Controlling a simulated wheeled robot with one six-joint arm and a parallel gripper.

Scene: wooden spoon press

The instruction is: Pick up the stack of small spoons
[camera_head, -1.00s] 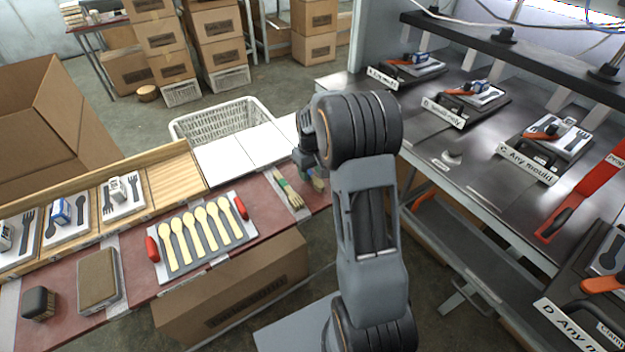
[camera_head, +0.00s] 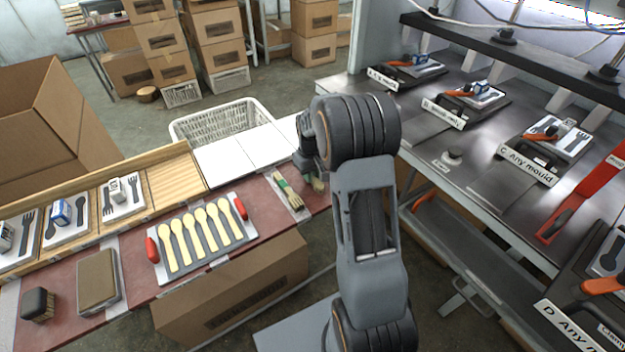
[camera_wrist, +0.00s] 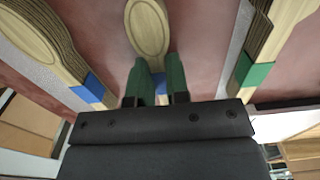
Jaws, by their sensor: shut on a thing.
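In the wrist view my gripper (camera_wrist: 160,84) has its two green fingers closed around the handle of a wooden spoon stack (camera_wrist: 148,27). A blue band shows between the fingers, and the oval bowl end lies beyond them. Whether the stack is clear of the red surface I cannot tell. In the head view my gripper (camera_head: 308,180) is low over the right end of the red table, and the arm hides most of what it holds. Another thick stack with a blue band (camera_wrist: 90,88) lies to the left, and a stack with a green band (camera_wrist: 256,72) to the right.
A green-banded bundle (camera_head: 288,191) lies on the red table, left of my gripper. A grey board (camera_head: 250,231) with several pale spoons and red handles is further left. White panels (camera_head: 240,154) and a white basket (camera_head: 190,128) stand behind. A metal bench (camera_head: 455,165) with moulds is at right.

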